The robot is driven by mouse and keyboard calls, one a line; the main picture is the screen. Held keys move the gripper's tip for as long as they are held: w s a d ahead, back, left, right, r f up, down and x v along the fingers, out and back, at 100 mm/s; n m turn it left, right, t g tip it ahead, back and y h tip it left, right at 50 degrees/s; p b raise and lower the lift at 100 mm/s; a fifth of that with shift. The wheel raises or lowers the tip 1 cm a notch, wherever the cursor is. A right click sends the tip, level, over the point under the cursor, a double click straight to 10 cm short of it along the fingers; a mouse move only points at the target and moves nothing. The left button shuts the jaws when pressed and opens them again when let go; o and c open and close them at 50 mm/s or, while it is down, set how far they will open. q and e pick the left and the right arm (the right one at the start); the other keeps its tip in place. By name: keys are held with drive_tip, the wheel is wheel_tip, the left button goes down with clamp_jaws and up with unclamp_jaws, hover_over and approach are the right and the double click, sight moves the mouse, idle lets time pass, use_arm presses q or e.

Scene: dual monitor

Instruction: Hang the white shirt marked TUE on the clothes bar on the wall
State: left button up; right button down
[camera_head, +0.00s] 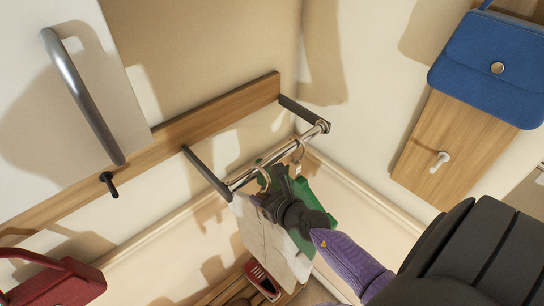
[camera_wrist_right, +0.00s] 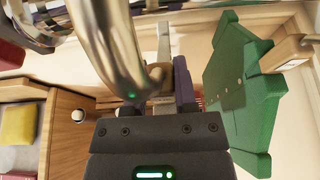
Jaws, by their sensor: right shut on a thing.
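The white shirt (camera_head: 262,243) hangs below the metal clothes bar (camera_head: 272,158) in the head view; no TUE mark is readable. My right gripper (camera_head: 264,204) is shut on the shirt's hanger at its top, just below the bar. My gripper hides part of the shirt. My left gripper is not in view.
A green shirt (camera_head: 303,190) hangs on the bar close beside the white one; it also shows in the wrist view (camera_wrist_right: 240,95). A wooden wall rail with a black peg (camera_head: 109,184), a red bag (camera_head: 58,284) and a blue bag (camera_head: 490,68) are around. Red shoes (camera_head: 262,281) lie below.

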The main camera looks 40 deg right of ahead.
drive_tip(key=w+b, duration=0.1)
drive_tip(key=w, duration=0.2)
drive_tip(key=shift+w+a+f, duration=0.1)
drive_tip(key=shift+w+a, duration=0.05)
drive_tip(key=shift+w, duration=0.25)
drive_tip(key=shift+s+f+b, duration=0.1)
drive_tip(key=shift+f+b, duration=0.7)
drive_tip(key=shift+f, duration=0.15)
